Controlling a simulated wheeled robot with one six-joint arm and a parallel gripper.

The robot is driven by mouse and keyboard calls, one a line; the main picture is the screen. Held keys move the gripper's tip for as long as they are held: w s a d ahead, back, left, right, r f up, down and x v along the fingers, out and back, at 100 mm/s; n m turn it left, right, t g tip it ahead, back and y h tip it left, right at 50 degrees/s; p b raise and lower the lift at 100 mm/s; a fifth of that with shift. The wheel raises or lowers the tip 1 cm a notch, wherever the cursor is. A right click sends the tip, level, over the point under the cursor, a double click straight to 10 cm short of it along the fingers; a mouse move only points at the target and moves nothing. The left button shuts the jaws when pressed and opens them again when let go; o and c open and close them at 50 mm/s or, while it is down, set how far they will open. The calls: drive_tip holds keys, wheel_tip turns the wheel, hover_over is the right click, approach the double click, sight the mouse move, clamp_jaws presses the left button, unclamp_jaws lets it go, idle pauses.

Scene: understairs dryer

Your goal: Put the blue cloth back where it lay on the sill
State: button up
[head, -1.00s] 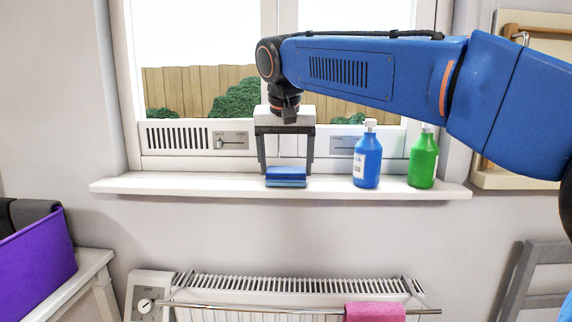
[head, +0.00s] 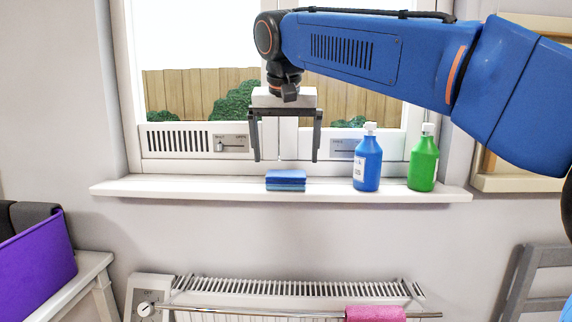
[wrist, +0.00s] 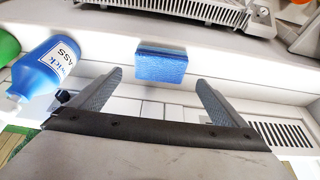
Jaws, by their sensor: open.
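The blue cloth (head: 286,180) is a small folded stack lying on the white window sill (head: 215,188), left of the bottles. In the wrist view the cloth (wrist: 161,66) lies beyond the fingertips, between their lines. My gripper (head: 285,160) is open and empty above the cloth, its two fingers pointing down and wide apart. The fingers also show in the wrist view (wrist: 158,82), apart from the cloth. Nothing hides the cloth in either view.
A blue bottle (head: 367,162) and a green bottle (head: 423,163) stand on the sill to the right. The sill left of the cloth is clear. Below are a radiator (head: 290,288) with a rail and a pink cloth (head: 375,313). A purple bin (head: 35,258) stands at left.

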drive_tip(key=v, duration=0.7)
drive_tip(key=shift+d, duration=0.15)
drive_tip(key=s+d+f, duration=0.4)
drive_tip(key=d+f, duration=0.3)
drive_tip(key=d, duration=0.2)
drive_tip(key=s+d+f, duration=0.4)
drive_tip(key=d+f, duration=0.3)
drive_tip(key=d, duration=0.3)
drive_tip(key=s+d+f, duration=0.3)
drive_tip(key=s+f, duration=0.2)
drive_tip(key=f, duration=0.3)
drive_tip(key=s+d+f, duration=0.4)
drive_tip(key=s+f, duration=0.2)
drive_tip(key=f, duration=0.3)
drive_tip(key=s+d+f, duration=0.3)
drive_tip(key=s+f, duration=0.3)
drive_tip(key=f, duration=0.3)
drive_tip(key=shift+s+d+f, duration=0.25)
drive_tip(key=shift+d, duration=0.1)
